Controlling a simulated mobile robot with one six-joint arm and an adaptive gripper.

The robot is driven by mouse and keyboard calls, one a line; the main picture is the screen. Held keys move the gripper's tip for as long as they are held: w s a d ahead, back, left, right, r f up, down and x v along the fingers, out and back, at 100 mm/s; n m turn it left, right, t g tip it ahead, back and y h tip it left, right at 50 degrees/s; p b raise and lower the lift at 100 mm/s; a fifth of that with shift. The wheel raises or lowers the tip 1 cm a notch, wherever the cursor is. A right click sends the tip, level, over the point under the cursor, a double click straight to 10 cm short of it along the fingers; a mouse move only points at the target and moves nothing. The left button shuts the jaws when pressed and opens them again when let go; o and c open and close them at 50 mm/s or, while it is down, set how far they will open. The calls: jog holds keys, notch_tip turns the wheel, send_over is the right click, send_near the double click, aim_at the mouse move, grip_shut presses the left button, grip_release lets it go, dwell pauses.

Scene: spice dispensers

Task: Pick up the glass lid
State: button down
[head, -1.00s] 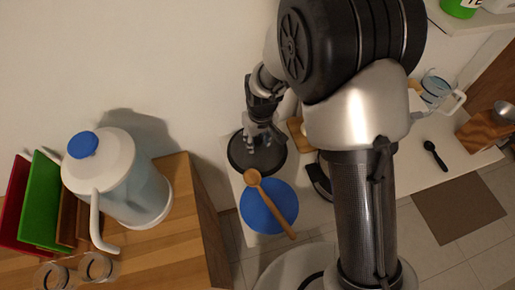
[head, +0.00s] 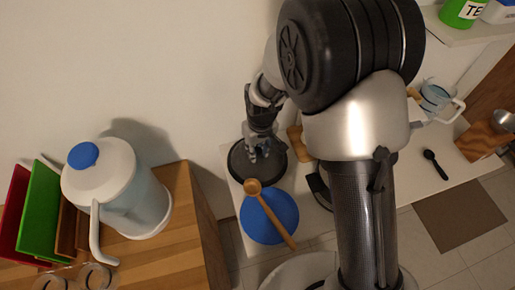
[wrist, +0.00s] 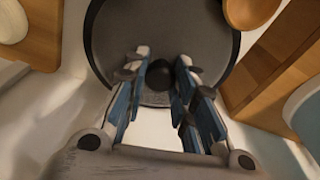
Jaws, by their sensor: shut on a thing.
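The round dark lid (head: 240,167) lies flat in the head view at the left end of the white counter, by the wall. In the wrist view the lid (wrist: 118,35) fills the top middle as a grey disc with a dark rim and a dark knob (wrist: 182,78). My gripper (head: 257,152) points down over its middle. In the wrist view my gripper (wrist: 165,75) has its two fingers on either side of the knob, shut on it. The fingers hide part of the knob. I cannot tell whether the lid is lifted.
A blue plate (head: 262,226) with a wooden spoon (head: 272,215) across it lies just in front of the lid. A white kettle (head: 118,190) stands on the wooden surface to the left. A black spoon (head: 435,163) and a glass jug (head: 436,100) are to the right.

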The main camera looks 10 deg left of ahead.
aim_at(270, 155)
jog(key=d, duration=0.2)
jog(key=d+r+p, duration=0.1)
jog(key=d, duration=0.1)
jog(key=shift+w+d, duration=0.1)
jog(key=shift+d, duration=0.05)
notch_tip(270, 155, up, 13)
jog(key=p, duration=0.3)
jog(key=shift+a+r, duration=0.15)
jog(key=shift+a, duration=0.05)
